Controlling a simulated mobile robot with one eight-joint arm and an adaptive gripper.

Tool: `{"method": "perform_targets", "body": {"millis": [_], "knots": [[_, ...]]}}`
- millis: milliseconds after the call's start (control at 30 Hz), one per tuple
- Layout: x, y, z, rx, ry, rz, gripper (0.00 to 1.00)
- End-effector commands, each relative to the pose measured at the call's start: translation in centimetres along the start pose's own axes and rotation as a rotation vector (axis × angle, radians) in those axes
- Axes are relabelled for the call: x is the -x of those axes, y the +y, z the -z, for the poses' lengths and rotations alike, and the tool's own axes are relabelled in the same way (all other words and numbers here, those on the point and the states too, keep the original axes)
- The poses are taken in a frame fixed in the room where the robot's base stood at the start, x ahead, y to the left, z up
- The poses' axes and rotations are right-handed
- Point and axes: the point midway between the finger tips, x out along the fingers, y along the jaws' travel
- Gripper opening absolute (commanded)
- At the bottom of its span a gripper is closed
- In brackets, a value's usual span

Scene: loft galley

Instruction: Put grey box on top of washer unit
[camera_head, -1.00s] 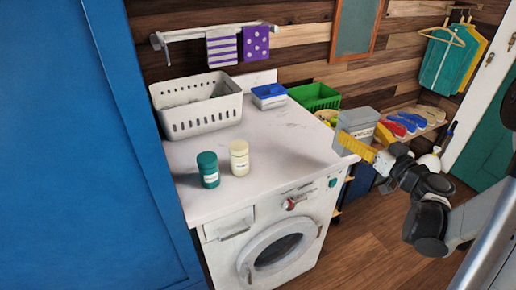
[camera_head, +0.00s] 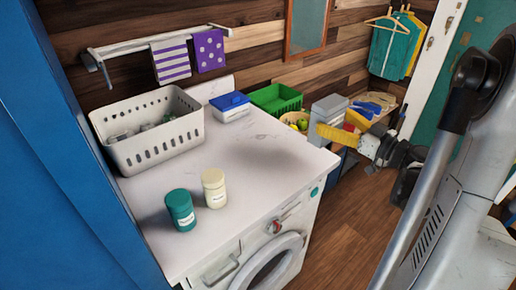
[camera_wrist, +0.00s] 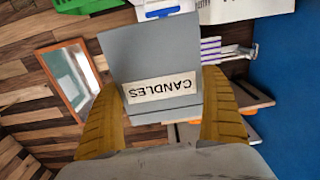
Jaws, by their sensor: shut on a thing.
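The grey box (camera_head: 326,112) is held in my gripper (camera_head: 342,132), beyond the right edge of the washer unit in the head view. In the wrist view the grey box (camera_wrist: 150,60) shows a white label reading "CANDLES", upside down. My gripper's yellow fingers (camera_wrist: 160,115) are shut on its two sides. The washer unit (camera_head: 262,185) has a white top and a round door at its front. Its top is bare in the middle and right; a soft dark shadow lies there. The box's far side is hidden.
On the washer top stand a white basket (camera_head: 150,150), a blue-lidded container (camera_head: 230,106), a teal jar (camera_head: 181,210) and a cream jar (camera_head: 214,188). A green crate (camera_head: 275,99) is behind. A blue panel (camera_head: 60,190) borders the left. Wooden floor (camera_head: 345,235) is open at right.

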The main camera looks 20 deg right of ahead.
Motion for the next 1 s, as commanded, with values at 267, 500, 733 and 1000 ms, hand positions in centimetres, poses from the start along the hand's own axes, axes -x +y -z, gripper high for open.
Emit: {"method": "perform_targets", "body": {"millis": [267,500,733,1000], "knots": [[-5.5,-2.1,-4.0,0.0,0.0,0.006,0.55],[-10.0,-3.6,-6.6,0.0,0.0,0.004,0.55],[-10.8,-3.8,-7.8,0.0,0.0,0.001,0.55],[-10.8,-3.8,-11.2,0.0,0.0,0.0,0.55]]}}
